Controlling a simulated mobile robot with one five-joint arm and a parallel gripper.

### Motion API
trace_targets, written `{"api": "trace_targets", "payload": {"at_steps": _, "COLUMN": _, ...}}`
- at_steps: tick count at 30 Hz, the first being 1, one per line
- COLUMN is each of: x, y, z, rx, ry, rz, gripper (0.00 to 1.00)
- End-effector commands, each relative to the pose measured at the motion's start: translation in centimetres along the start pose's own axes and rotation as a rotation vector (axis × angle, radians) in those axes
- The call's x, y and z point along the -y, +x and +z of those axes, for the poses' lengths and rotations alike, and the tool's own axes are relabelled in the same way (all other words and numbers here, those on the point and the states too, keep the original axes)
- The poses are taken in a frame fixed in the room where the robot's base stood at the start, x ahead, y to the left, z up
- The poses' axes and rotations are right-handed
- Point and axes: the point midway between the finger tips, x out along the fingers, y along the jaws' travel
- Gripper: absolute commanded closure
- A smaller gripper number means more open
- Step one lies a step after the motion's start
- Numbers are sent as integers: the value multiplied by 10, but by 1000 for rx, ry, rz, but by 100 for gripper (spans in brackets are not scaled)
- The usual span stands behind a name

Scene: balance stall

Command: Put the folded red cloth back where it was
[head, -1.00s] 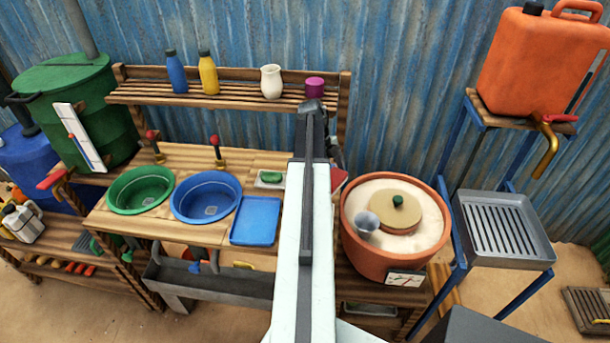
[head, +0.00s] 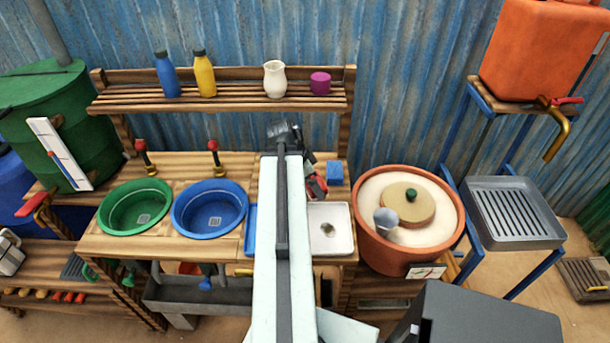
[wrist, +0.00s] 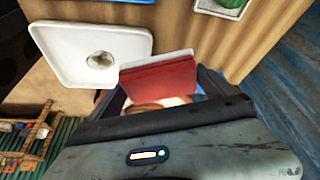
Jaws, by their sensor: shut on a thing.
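The folded red cloth (wrist: 158,75) is in my gripper (wrist: 165,88), which is shut on it, in the wrist view. In the head view a small part of the red cloth (head: 317,188) shows just right of my arm, with my gripper (head: 314,180) partly hidden there. The cloth is above the wooden counter, beside a white tray (head: 343,242) that also shows in the wrist view (wrist: 70,72). I cannot tell whether the cloth touches the counter.
A blue block (head: 335,173) lies at the counter's back. A clay pot (head: 372,253) with a metal cup (head: 386,218) stands to the right. Green (head: 108,222) and blue (head: 181,226) basins stand left. My arm hides most of a blue tray (head: 250,230).

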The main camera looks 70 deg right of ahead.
Motion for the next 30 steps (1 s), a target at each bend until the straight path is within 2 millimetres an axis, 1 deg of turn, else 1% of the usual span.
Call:
{"api": "trace_targets", "payload": {"at_steps": 2, "x": 2, "y": 0, "z": 3, "rx": 0, "ry": -4, "rz": -2, "gripper": 37}}
{"api": "trace_targets", "payload": {"at_steps": 5, "x": 14, "y": 8, "z": 5, "rx": 0, "ry": -8, "rz": -4, "gripper": 37}}
{"api": "trace_targets", "payload": {"at_steps": 12, "x": 76, "y": 49, "z": 0, "rx": 1, "ry": -14, "rz": -6, "gripper": 37}}
{"api": "trace_targets", "payload": {"at_steps": 15, "x": 93, "y": 59, "z": -2, "rx": 1, "ry": -15, "rz": -6, "gripper": 37}}
{"api": "trace_targets", "payload": {"at_steps": 19, "x": 104, "y": 64, "z": -4, "rx": 1, "ry": -15, "rz": -6, "gripper": 37}}
{"api": "trace_targets", "payload": {"at_steps": 26, "x": 108, "y": 66, "z": -5, "rx": 1, "ry": -15, "rz": -7, "gripper": 37}}
{"api": "trace_targets", "payload": {"at_steps": 30, "x": 127, "y": 81, "z": -6, "rx": 1, "ry": -15, "rz": -7, "gripper": 37}}
